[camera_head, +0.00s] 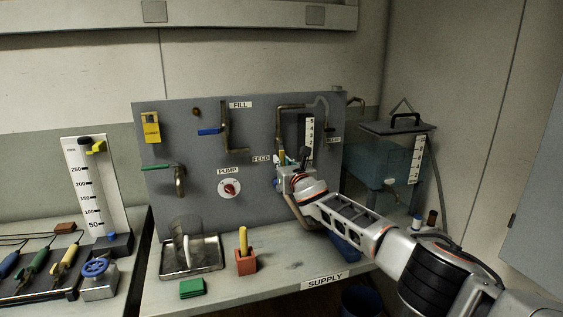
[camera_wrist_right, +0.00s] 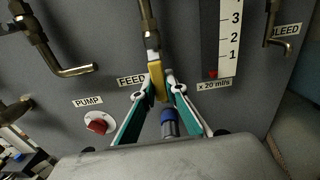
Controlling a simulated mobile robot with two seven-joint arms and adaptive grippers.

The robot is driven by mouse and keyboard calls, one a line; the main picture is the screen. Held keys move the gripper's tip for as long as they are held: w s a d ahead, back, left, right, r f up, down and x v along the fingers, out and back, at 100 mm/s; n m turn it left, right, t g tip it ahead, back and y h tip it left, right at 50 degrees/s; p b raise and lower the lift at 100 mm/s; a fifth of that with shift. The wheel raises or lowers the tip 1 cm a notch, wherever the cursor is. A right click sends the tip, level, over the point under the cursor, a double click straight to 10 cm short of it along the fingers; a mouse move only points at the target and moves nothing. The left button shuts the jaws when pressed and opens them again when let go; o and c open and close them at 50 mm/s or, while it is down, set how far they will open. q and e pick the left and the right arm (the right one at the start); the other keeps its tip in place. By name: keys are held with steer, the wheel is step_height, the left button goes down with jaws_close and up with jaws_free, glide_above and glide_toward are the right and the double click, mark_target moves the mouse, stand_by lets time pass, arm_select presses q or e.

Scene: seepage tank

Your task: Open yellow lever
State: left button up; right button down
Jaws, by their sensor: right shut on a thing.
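The yellow lever (camera_wrist_right: 157,80) hangs below a brass pipe by the FEED label on the grey panel. In the wrist view it sits between the fingertips of my right gripper (camera_wrist_right: 160,88), which is shut on it. In the head view my right gripper (camera_head: 284,172) is at the panel's right half, and its body hides most of the lever. A blue-capped fitting (camera_wrist_right: 168,119) shows between the fingers, lower down. My left gripper is not in view.
The panel (camera_head: 240,140) also carries a blue lever (camera_head: 209,131), a green lever (camera_head: 156,167) and the PUMP knob (camera_head: 229,188). A lidded tank (camera_head: 385,160) stands to the right. A metal tray (camera_head: 178,266), green pads (camera_head: 192,288) and a red holder (camera_head: 246,263) are on the bench.

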steer(key=shift+d, duration=0.1)
steer(key=c, duration=2)
jaws_free()
steer(key=shift+v, duration=6)
